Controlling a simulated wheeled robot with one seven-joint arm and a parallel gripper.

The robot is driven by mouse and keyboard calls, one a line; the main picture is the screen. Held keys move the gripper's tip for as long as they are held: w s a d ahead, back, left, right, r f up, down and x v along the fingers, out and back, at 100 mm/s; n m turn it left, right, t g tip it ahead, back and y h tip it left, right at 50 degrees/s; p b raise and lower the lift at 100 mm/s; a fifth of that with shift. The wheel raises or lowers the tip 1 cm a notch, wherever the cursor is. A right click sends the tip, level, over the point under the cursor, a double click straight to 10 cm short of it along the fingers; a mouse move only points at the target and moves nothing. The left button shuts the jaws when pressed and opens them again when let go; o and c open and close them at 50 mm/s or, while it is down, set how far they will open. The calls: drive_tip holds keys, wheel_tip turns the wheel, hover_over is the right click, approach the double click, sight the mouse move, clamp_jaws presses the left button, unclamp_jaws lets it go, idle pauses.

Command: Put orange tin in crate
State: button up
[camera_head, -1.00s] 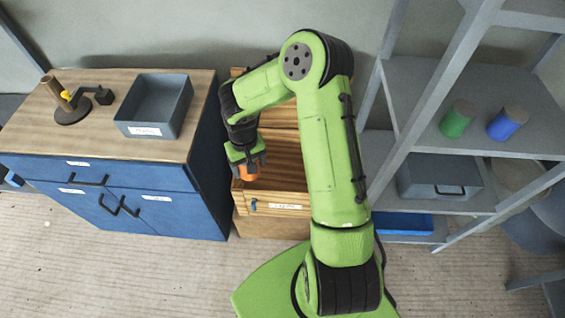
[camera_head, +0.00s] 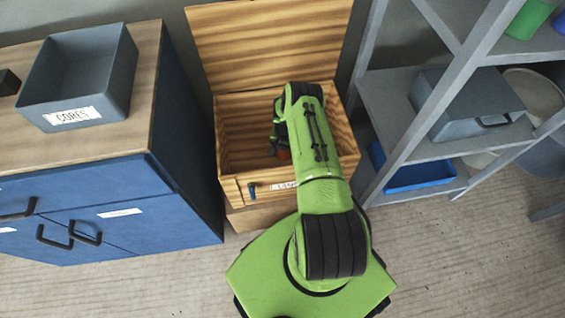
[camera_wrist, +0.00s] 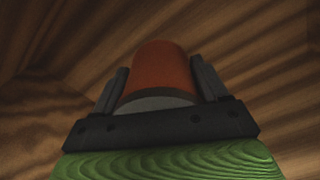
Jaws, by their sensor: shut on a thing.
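The orange tin (camera_wrist: 162,70) is between the two dark fingers of my gripper (camera_wrist: 160,85) in the wrist view, with its grey end towards the palm. Wood grain surrounds it there. In the head view the wooden crate (camera_head: 228,140) stands on the floor with its lid raised at the back. My arm reaches down into the crate. I cannot tell whether the tin touches the crate floor.
A blue cabinet (camera_head: 175,190) with a grey labelled bin (camera_head: 120,75) on top stands left of the crate. A grey shelf rack (camera_head: 400,100) stands close on the right, holding a grey box (camera_head: 470,105) and a blue tray (camera_head: 420,176). Floor (camera_head: 470,260) is clear at front right.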

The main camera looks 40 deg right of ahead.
wheel_tip(320, 180, down, 9)
drive_tip(key=b, duration=0.3)
drive_tip(key=shift+r, duration=0.25)
drive_tip(key=o, duration=1.3)
